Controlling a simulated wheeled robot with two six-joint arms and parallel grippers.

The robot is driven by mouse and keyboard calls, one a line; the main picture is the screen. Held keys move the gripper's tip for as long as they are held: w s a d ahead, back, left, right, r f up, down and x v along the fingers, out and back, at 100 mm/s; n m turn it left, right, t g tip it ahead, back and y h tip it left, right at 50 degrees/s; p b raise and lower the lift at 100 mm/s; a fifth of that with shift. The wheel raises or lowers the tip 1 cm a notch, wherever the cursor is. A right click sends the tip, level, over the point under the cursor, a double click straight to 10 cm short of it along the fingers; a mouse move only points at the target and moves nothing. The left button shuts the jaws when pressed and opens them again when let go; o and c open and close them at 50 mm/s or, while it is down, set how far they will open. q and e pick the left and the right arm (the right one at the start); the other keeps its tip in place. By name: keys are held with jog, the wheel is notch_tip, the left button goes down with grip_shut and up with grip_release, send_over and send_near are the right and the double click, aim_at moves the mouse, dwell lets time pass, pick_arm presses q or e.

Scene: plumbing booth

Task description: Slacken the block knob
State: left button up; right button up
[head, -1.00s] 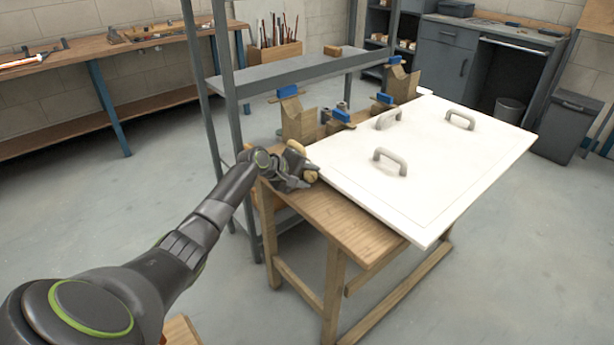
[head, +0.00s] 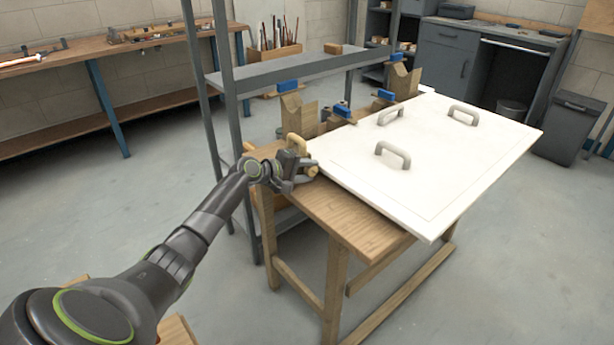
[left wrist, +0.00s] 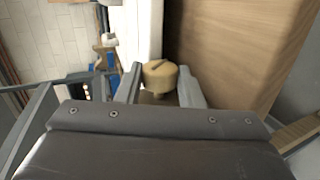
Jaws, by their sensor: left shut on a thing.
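The block knob, a round tan wooden knob with a dark slot-like mark on its face (left wrist: 160,72), is between the two fingers of my left gripper (left wrist: 163,88) in the left wrist view. The gripper is shut on it. In the head view my left gripper (head: 309,172) is at the left end of the wooden bench, by the near left corner of the white panel (head: 440,175). The knob shows there only as a small tan bit, mostly hidden by the fingers. My right gripper is not in view.
The white panel with three grey handles lies on the wooden bench (head: 350,222). Wooden blocks with blue-topped clamps (head: 298,112) stand along its far side. A tan curved piece (head: 297,142) is just behind my gripper. A grey shelf rack (head: 300,68) stands close behind. The floor in front is clear.

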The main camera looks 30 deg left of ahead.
pick_arm(q)
jog(key=o, duration=0.7)
jog(key=shift+s, duration=0.1)
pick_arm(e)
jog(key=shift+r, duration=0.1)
pick_arm(q)
jog(key=shift+s+a+r+p, duration=0.15)
jog(key=shift+s+r+p, duration=0.05)
jog(key=shift+p, duration=0.2)
jog(key=p+v, duration=0.4)
jog(key=v, duration=0.1)
jog(key=shift+s+a+r, duration=0.1)
jog(key=shift+s+r, duration=0.15)
jog(key=shift+r, duration=0.05)
jog(key=shift+f+p+v, duration=0.2)
jog(key=shift+p+v, duration=1.55)
jog(key=shift+v, duration=3.75)
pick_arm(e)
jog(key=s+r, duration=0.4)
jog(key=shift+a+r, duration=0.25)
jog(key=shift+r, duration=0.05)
